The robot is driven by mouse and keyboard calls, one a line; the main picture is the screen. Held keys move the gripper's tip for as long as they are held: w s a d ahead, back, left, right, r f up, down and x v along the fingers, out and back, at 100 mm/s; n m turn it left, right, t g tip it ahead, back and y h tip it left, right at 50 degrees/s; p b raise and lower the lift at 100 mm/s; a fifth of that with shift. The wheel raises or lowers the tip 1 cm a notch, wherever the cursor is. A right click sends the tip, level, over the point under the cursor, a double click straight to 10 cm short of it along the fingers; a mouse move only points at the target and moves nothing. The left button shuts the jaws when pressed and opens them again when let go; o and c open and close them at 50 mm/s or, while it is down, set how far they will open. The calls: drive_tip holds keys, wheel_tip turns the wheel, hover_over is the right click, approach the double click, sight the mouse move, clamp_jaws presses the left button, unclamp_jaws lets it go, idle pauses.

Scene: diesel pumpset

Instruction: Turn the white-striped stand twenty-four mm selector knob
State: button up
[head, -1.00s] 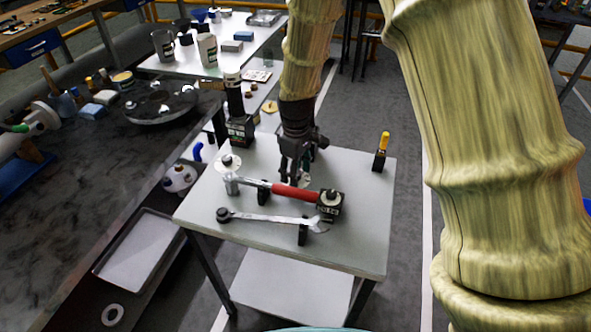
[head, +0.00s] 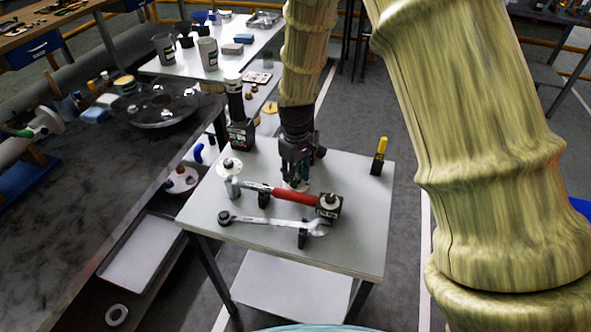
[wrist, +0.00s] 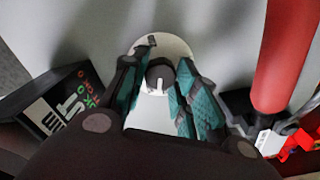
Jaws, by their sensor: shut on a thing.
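The selector knob (wrist: 159,73) is a dark round knob with a white stripe, seen in the wrist view on a pale round plate (wrist: 176,46). My gripper (wrist: 160,80) points down at the small table, with one teal-padded finger on each side of the knob. It is shut on the knob. The stripe points toward the bottom of the wrist view.
A black labelled block (head: 240,133) stands behind left, also in the wrist view (wrist: 62,105). A yellow-topped stand (head: 378,160) is at the right.

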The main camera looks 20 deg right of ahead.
drive_tip(key=m+p, duration=0.1)
drive_tip(key=m, duration=0.1)
drive_tip(key=m+p, duration=0.2)
drive_tip(key=m, duration=0.1)
drive_tip(key=shift+r+m+p, duration=0.2)
drive_tip(key=shift+m+p, duration=0.1)
drive_tip(key=m+p, duration=0.2)
drive_tip(key=m, duration=0.3)
drive_tip(key=shift+d+f, duration=0.1)
drive_tip(key=shift+f, duration=0.05)
drive_tip(key=o, duration=1)
wheel_tip(320, 180, up, 12)
idle(0.4)
idle(0.5)
